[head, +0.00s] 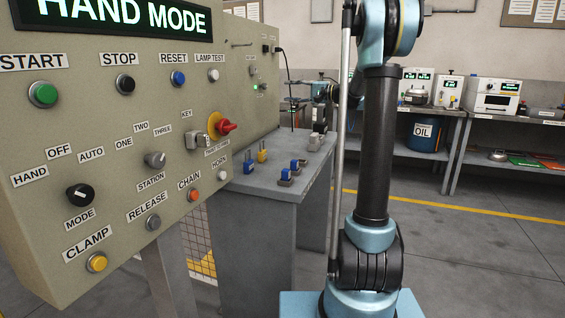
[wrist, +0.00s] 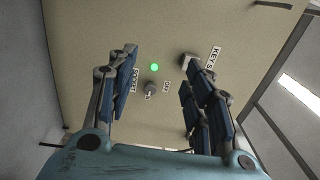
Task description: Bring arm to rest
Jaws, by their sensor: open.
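My arm (head: 375,150) stands upright at the middle right in the head view, bent at a joint at the top edge. My gripper (wrist: 160,62) is open and empty in the wrist view, its two blue-padded fingers apart. Between and beyond them is a beige panel face (wrist: 165,30) with a lit green lamp (wrist: 154,67), a small grey knob (wrist: 150,88) and a KEYS label (wrist: 214,58). No finger visibly touches the panel. In the head view, dark parts behind the arm are partly hidden, and I cannot tell their grip.
A large control panel (head: 110,110) with buttons and switches fills the left in the head view. A grey bench (head: 255,210) beside it bears several padlocks. Worktables (head: 490,113) with instruments and a blue OIL drum (head: 422,138) line the back. Grey floor (head: 480,265) is clear at right.

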